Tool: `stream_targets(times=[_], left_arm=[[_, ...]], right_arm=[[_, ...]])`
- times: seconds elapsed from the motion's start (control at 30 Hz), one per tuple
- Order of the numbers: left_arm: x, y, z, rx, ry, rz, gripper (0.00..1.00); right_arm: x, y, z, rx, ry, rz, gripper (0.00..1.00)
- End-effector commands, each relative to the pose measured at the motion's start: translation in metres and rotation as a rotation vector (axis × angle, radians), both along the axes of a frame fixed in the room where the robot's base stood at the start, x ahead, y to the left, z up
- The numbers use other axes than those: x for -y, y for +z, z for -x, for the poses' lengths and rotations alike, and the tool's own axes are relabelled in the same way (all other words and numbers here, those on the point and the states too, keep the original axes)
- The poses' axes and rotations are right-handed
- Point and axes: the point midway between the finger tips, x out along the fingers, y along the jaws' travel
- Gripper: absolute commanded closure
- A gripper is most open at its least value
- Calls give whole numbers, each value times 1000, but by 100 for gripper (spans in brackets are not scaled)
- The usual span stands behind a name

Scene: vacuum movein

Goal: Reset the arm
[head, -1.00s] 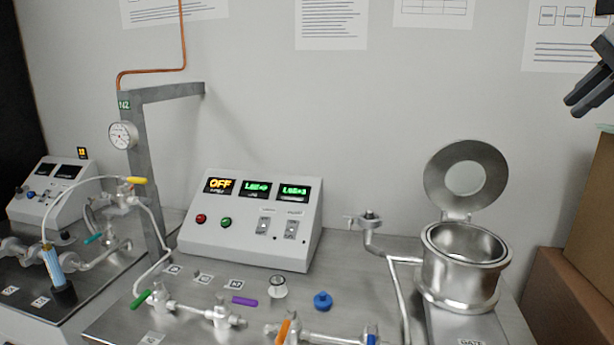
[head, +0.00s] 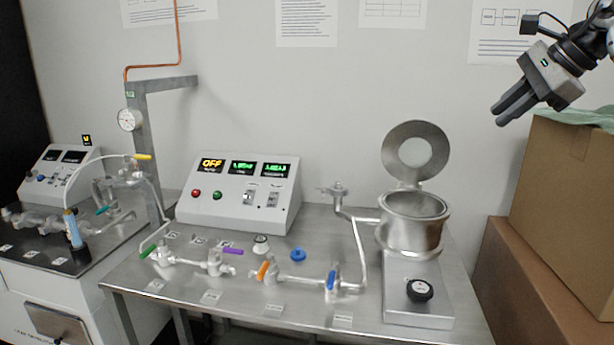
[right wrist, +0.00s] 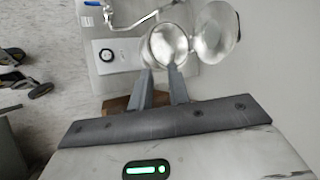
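My right gripper (head: 502,112) is at the upper right of the head view, raised above and to the right of the steel chamber (head: 412,232). Its two fingers point down and left. In the right wrist view my right gripper (right wrist: 160,76) has its fingers apart with nothing between them. The chamber (right wrist: 167,46) shows beyond the fingertips there, with its round lid (head: 416,150) swung open. My left gripper is not in view.
The steel bench (head: 225,302) carries a control box (head: 237,195) reading OFF, pipes with coloured valve handles, and a blue cap (head: 298,255). Cardboard boxes (head: 565,185) stand at right, below my right gripper. A second bench setup is at left. Air around the gripper is clear.

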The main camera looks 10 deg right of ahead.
Motion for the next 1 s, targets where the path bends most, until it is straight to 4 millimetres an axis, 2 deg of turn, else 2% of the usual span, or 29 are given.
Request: stream_targets(times=[0.17,0.27,0.37,0.4,0.47,0.5,0.6,0.7,0.83,0.97,1.0], left_arm=[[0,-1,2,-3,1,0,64],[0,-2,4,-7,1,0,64],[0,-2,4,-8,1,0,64],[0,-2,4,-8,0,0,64],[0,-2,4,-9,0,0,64],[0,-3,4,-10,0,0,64],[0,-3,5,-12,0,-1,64],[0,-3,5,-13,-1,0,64],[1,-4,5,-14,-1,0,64],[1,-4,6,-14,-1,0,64],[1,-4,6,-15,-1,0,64]], right_arm=[[-48,-31,-32,10,57,-95,82],[-87,-56,-52,11,95,-190,82],[-141,-92,-69,-7,134,-350,82],[-166,-108,-73,-23,146,-433,82],[-202,-132,-76,-55,154,-573,82],[-227,-149,-76,-86,151,-679,82],[-282,-186,-68,-189,111,-977,82],[-322,-219,-54,-322,13,-1290,82],[-350,-260,-32,-532,-202,-1696,82],[-355,-309,-8,-759,-520,-2080,82],[-354,-327,1,-830,-639,-2193,82]])
